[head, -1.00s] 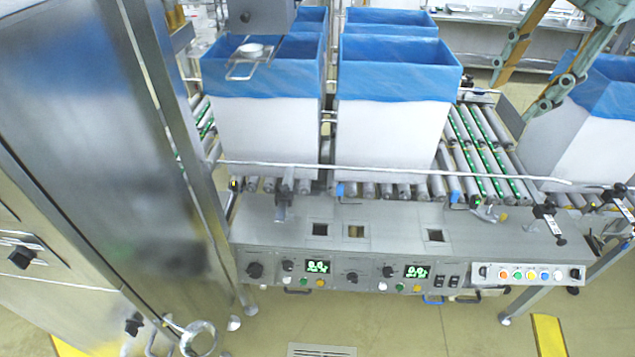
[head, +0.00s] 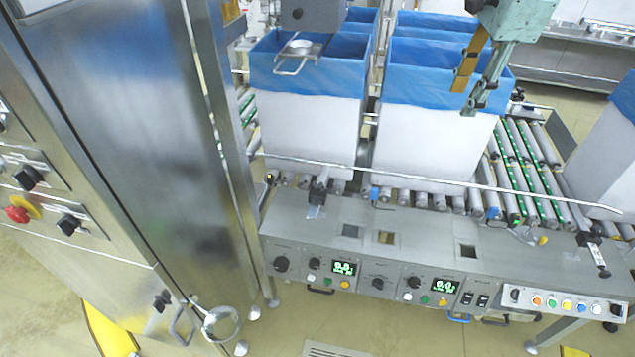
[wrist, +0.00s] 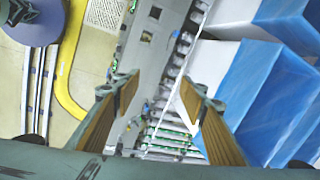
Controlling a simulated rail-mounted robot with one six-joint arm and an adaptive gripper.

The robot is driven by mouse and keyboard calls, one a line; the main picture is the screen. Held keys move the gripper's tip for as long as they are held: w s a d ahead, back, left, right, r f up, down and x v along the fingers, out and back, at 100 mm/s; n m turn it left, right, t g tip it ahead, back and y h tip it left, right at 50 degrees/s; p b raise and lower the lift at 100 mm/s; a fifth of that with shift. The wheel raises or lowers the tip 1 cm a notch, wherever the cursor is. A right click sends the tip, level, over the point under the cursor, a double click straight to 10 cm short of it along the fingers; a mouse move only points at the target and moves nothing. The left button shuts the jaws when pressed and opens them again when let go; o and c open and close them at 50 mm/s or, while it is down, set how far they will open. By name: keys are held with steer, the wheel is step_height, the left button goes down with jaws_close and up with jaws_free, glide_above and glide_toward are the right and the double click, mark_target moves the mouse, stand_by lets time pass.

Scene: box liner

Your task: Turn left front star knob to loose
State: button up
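My gripper (head: 466,98) hangs high at the upper right of the head view, in front of the right blue-lined box. In the wrist view my gripper (wrist: 157,92) is open and empty, with its two fingers wide apart. A dark clamp with a knob (head: 319,186) stands at the left front of the guide rail, well left of and below my gripper.
White boxes with blue liners (head: 312,125) stand on the roller conveyor (head: 530,165). A long guide rail (head: 430,180) runs before them. A steel cabinet (head: 130,130) closes off the left side. A yellow rail (wrist: 66,75) shows in the wrist view.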

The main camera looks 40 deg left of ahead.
steer(key=a+f, duration=0.7)
steer(key=a, duration=0.3)
steer(key=m+g+h, duration=0.2)
steer(key=m, duration=0.1)
glide_above(318, 185)
step_height(318, 185, down, 19)
steer(key=shift+f+b, duration=0.15)
steer(key=shift+b, duration=0.2)
steer(key=shift+a+f, duration=0.1)
steer(key=shift+f+b, duration=1.1)
steer(key=shift+f, duration=5.7)
steer(key=shift+c, duration=0.2)
steer(key=c, duration=0.8)
